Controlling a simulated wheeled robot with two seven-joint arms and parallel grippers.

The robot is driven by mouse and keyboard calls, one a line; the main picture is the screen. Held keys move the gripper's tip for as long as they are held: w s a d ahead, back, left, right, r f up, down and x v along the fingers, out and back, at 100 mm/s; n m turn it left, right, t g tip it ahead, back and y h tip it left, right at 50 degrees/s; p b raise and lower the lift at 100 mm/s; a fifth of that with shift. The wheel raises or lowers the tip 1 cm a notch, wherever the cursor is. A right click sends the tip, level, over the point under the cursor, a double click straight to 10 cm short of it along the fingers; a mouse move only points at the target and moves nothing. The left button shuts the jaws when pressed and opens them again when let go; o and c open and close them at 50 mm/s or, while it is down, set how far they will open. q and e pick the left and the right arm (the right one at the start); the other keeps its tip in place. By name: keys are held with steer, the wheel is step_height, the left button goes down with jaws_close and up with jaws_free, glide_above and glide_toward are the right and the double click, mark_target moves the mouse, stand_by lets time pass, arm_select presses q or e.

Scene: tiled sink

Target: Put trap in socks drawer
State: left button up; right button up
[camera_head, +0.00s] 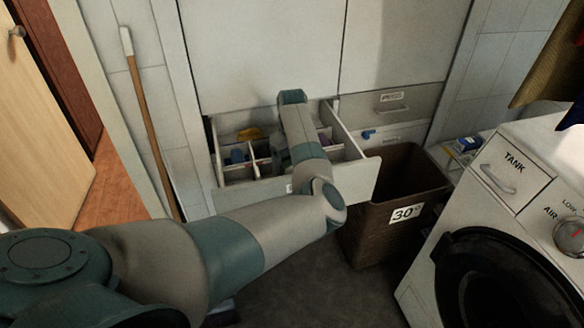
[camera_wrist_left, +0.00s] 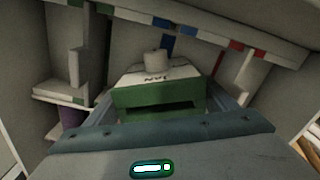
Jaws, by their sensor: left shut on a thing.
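The open drawer (camera_head: 357,180) is a pale pull-out box with dividers under the white cabinet. It holds purple and yellow items that may be socks. My left arm reaches over it, and in the head view its own links hide the gripper. In the left wrist view my left gripper (camera_wrist_left: 158,88) is shut on a green box-like thing with a pale lettered top and a round knob, which I take to be the trap (camera_wrist_left: 157,97). Drawer dividers (camera_wrist_left: 75,66) show on both sides of it. I cannot tell whether the trap touches the drawer floor.
A brown basket (camera_head: 375,232) marked 30° stands right of the drawer. A white washing machine (camera_head: 505,190) fills the right. Shut drawers (camera_head: 392,104) are at the back right. A wooden-handled stick (camera_head: 150,125) leans on the tiles, left. Dark floor lies in front.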

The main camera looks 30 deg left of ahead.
arm_select(q)
steer(key=shift+f, duration=0.1)
steer(key=o, duration=1.1)
arm_select(e)
steer(key=shift+w, duration=0.1)
steer(key=shift+d, duration=0.15)
arm_select(q)
steer(key=shift+r, duration=0.4)
step_height(320, 180, up, 12)
steer(key=shift+f, duration=0.2)
